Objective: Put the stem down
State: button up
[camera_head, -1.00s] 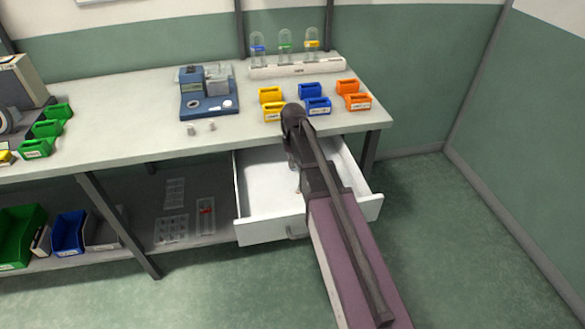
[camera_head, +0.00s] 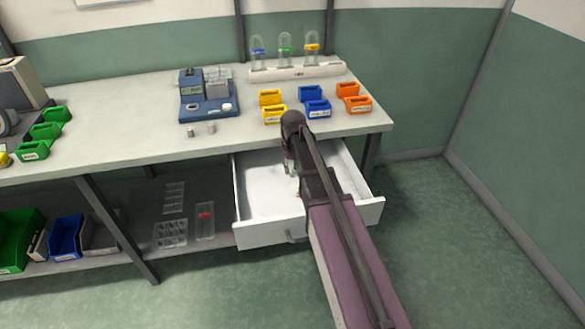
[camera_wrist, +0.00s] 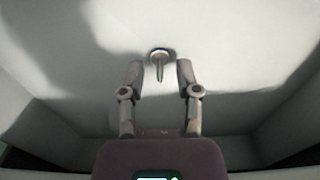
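The stem (camera_wrist: 159,65) shows in the wrist view as a short grey shaft with a round pale head edged in blue. It is inside the open white drawer (camera_head: 270,232), over the drawer's pale floor. My gripper (camera_wrist: 160,72) is open, with one finger on each side of the stem and a visible gap to both. Whether the stem lies flat or stands is hard to tell. In the head view my arm reaches over the drawer and hides much of the gripper; I cannot make out the stem there.
The drawer walls surround my gripper. The bench top (camera_head: 110,140) lies above, with yellow bins (camera_head: 271,97), blue bins (camera_head: 317,108), orange bins (camera_head: 357,104), a blue device (camera_head: 207,105) and a rack of glass domes (camera_head: 290,70). The rest of the drawer floor looks clear.

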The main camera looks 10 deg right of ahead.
jog(key=shift+r, duration=0.2)
notch_tip(320, 180, up, 12)
jog(key=p, duration=1.2)
jog(key=shift+s, duration=0.1)
dwell(0.8)
jog(key=s, duration=1.9)
jog(key=shift+a, duration=0.1)
jog(key=shift+r+p, duration=0.3)
jog(key=shift+p, duration=0.2)
